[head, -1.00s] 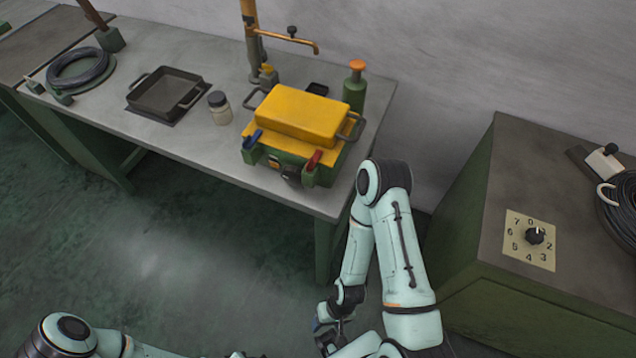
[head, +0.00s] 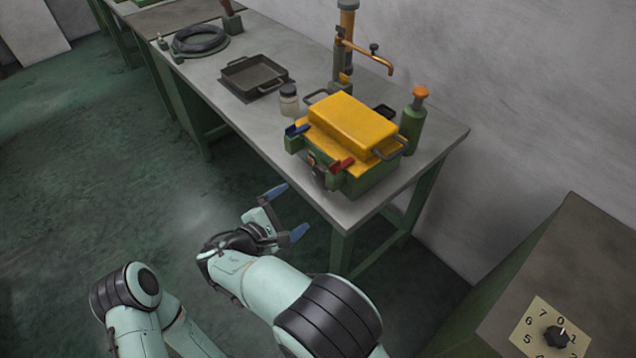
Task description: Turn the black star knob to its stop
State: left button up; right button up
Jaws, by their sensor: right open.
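A black lobed knob with a white mark (head: 556,336) sits on a cream number plate (head: 530,325) on the cabinet at the lower right; its mark points near 0. A small dark knob-like part (head: 318,168) also shows on the front of the green and yellow machine (head: 352,128), too small to make out its shape. My right gripper (head: 287,213) is open and empty, its blue-grey fingers spread in front of the bench, below and left of the machine and clear of it. My left arm shows at the lower left; its gripper is out of view.
The grey bench (head: 440,150) also holds a dark tray (head: 255,75), a jar (head: 289,100), a green bottle (head: 412,120), a copper tap pipe (head: 370,55) and a black coil (head: 200,40). The cabinet (head: 560,240) stands right. The floor left is open.

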aim_at(320, 180)
pick_arm(q)
jog(key=shift+w+r+p, duration=0.2)
jog(key=shift+r+p, duration=0.25)
pick_arm(e)
jog(key=shift+t, duration=0.3)
jog(key=x, duration=0.4)
jog(key=r+x, duration=0.1)
jog(key=x, duration=0.7)
jog(key=shift+w+r, duration=0.1)
jog(key=shift+w, duration=0.5)
